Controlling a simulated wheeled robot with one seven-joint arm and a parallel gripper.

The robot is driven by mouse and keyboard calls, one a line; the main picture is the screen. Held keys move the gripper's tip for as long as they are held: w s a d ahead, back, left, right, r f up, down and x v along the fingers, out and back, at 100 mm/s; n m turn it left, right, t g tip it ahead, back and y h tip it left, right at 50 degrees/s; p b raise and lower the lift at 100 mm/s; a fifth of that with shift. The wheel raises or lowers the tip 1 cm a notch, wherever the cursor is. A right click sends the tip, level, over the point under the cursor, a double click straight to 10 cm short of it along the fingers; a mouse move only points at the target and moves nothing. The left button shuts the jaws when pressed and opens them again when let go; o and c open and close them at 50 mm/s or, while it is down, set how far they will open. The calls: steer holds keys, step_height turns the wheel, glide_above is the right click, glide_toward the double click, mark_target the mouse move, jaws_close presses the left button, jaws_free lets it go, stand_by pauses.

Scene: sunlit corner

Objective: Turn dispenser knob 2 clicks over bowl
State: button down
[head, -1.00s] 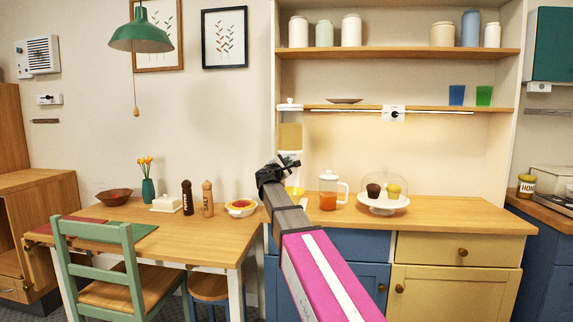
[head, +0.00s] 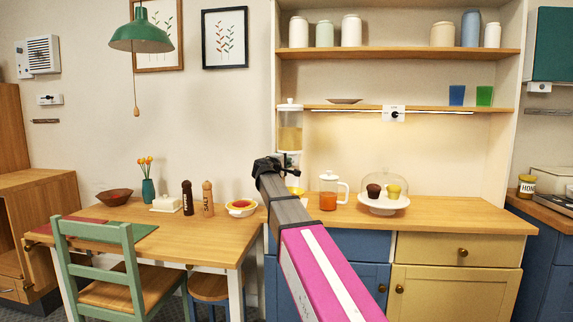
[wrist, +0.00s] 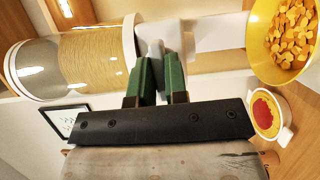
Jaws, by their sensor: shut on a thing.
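The dispenser (head: 290,138) stands on the counter below the shelf, a clear cylinder with tan contents and white fittings. In the wrist view the dispenser (wrist: 75,65) lies sideways across the upper left. My gripper (head: 272,165) is in front of its lower part. In the wrist view the green fingers of my gripper (wrist: 158,72) are shut on the pale knob (wrist: 154,50). The yellow bowl (wrist: 258,62) sits by the white spout end and holds several orange pieces. In the head view the bowl (head: 296,190) is mostly hidden behind my arm.
A glass jug (head: 328,188) with orange liquid stands just right of the dispenser. A domed cake stand (head: 383,202) is farther right. A white dish with red filling (head: 241,208) is on the table at left, near salt (head: 208,199) and pepper (head: 187,198) mills.

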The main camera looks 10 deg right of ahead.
stand_by(0.4)
steer(key=c, duration=1.1)
jaws_free()
steer(key=shift+c, duration=0.2)
steer(key=v, duration=1.1)
